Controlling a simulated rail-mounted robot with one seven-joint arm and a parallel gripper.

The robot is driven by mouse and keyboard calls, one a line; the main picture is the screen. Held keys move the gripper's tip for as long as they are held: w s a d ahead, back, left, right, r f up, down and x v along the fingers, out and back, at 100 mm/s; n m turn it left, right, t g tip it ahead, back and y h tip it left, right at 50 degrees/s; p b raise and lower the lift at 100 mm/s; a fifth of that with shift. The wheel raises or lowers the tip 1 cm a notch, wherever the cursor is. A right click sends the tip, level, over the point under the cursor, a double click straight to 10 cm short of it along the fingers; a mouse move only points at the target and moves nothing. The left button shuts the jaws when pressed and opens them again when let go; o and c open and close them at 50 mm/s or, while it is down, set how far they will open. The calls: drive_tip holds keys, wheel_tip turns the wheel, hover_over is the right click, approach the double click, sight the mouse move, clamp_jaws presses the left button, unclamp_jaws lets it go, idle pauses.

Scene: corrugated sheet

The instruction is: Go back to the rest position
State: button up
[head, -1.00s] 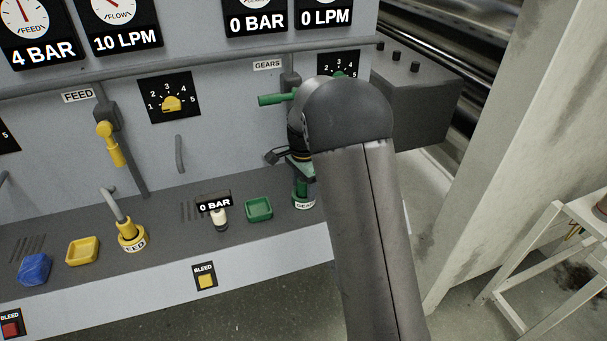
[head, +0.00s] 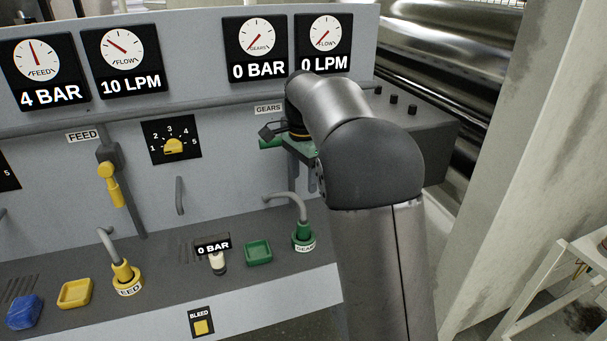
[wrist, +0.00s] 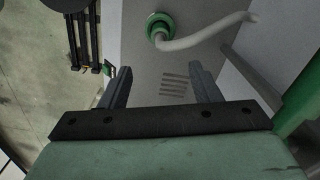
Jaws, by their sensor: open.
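My gripper (head: 304,178) is up in front of the panel by the GEARS label, partly hidden by my own arm. In the wrist view its two fingers (wrist: 160,80) stand wide apart with nothing between them. The green GEARS connector (head: 303,238) with its bent grey hose stands upright on the ledge below my gripper. In the wrist view the green connector (wrist: 158,27) lies beyond the fingertips, apart from them.
The green valve handle (head: 270,143) is close beside my gripper. A grey box with black knobs (head: 412,110) is to the right, behind my arm. The yellow FEED connector (head: 123,278), green tray (head: 258,252) and pressure display (head: 213,245) are on the ledge.

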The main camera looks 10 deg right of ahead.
idle(0.3)
drive_tip(key=s+f+n, duration=0.3)
drive_tip(key=s+n, duration=0.1)
drive_tip(key=s, duration=0.7)
drive_tip(key=s+f+n, duration=0.3)
drive_tip(key=s+n, duration=0.2)
drive_tip(key=s, duration=0.6)
drive_tip(key=s+f+n, duration=0.4)
drive_tip(key=s+n, duration=0.1)
drive_tip(key=s, duration=0.6)
drive_tip(key=shift+s+a, duration=0.25)
drive_tip(key=shift+a, duration=0.15)
